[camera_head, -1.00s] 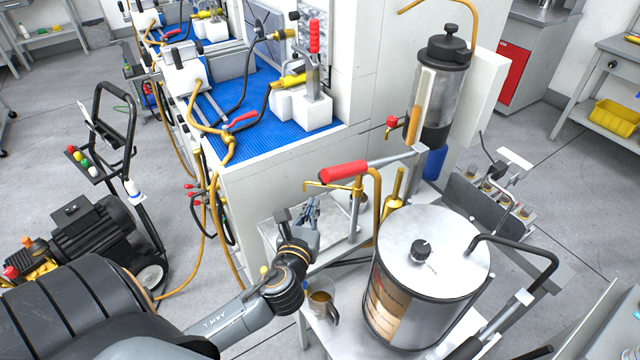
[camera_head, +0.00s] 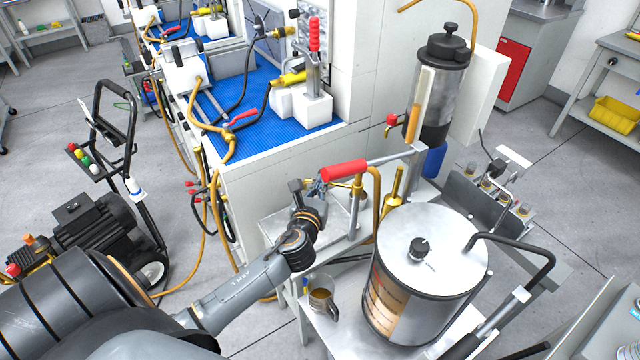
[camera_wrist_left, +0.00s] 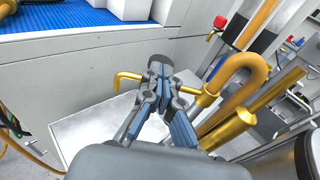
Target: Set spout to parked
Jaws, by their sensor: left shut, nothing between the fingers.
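The brass spout (camera_wrist_left: 130,77) sticks out sideways to the left in the left wrist view, with its tip bent down. It passes behind my left gripper (camera_wrist_left: 158,78), which hides its middle part. In the head view my left gripper (camera_head: 319,186) is at the spout, just below the red handle (camera_head: 343,171) of the hand pump, and covers most of the spout. Its fingers are shut with nothing between them. Whether they touch the spout I cannot tell. My right gripper is not in view.
A curved brass pipe (camera_wrist_left: 240,72) stands right of the gripper. A pale tray (camera_head: 272,226) lies below it. A large steel drum (camera_head: 440,290) and a jug (camera_head: 321,300) are close by. The white cabinet wall (camera_head: 270,190) rises behind.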

